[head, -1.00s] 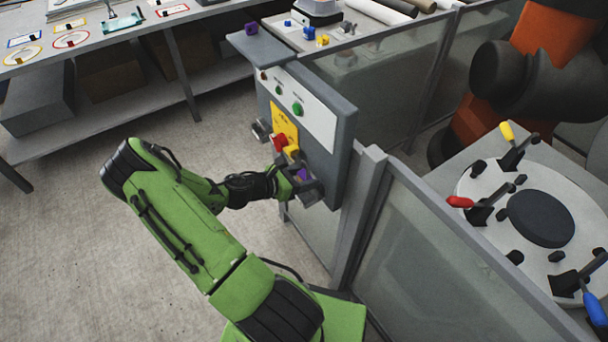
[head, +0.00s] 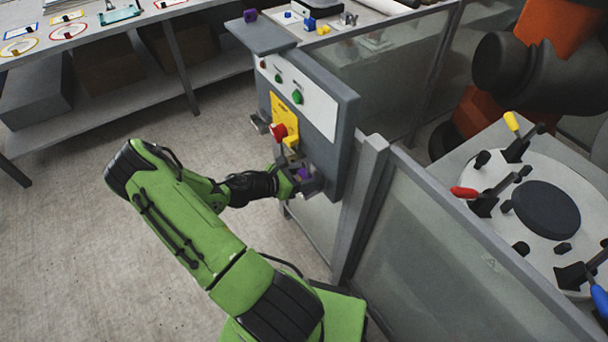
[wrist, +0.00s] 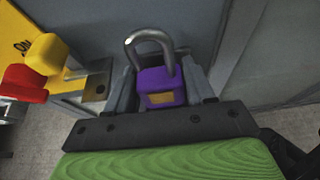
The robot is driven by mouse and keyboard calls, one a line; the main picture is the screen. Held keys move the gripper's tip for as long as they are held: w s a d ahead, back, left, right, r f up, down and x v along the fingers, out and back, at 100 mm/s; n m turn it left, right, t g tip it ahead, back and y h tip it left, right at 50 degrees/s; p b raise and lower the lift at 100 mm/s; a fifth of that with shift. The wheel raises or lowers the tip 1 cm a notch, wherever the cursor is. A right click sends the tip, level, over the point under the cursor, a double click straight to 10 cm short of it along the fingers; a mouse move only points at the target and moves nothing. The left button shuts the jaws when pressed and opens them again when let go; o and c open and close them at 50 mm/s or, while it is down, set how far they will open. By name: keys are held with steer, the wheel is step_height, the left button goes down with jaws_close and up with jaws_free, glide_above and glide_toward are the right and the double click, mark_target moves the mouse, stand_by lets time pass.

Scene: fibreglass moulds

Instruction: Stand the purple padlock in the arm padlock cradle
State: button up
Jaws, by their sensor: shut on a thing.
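The purple padlock (wrist: 162,88), with a grey shackle and an orange label, stands upright between the fingers of my gripper (wrist: 160,95) in the wrist view. My gripper is shut on its body. A grey bracket there, apparently the arm padlock cradle (head: 312,187), is partly hidden by my gripper. I cannot tell whether the padlock rests in it.
Another grey bracket (head: 258,124) is further left. A fence panel (head: 450,260) stands to the right. A purple piece (head: 250,15) sits on the box's top shelf.

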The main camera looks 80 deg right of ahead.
steer(key=shift+f+b, duration=0.35)
steer(key=shift+f, duration=0.25)
steer(key=o, duration=1.2)
steer(key=p+v, duration=0.2)
steer(key=v, duration=1.3)
steer(key=shift+w+a+p, duration=0.2)
steer(key=shift+w+p, duration=0.15)
steer(key=shift+r, duration=0.1)
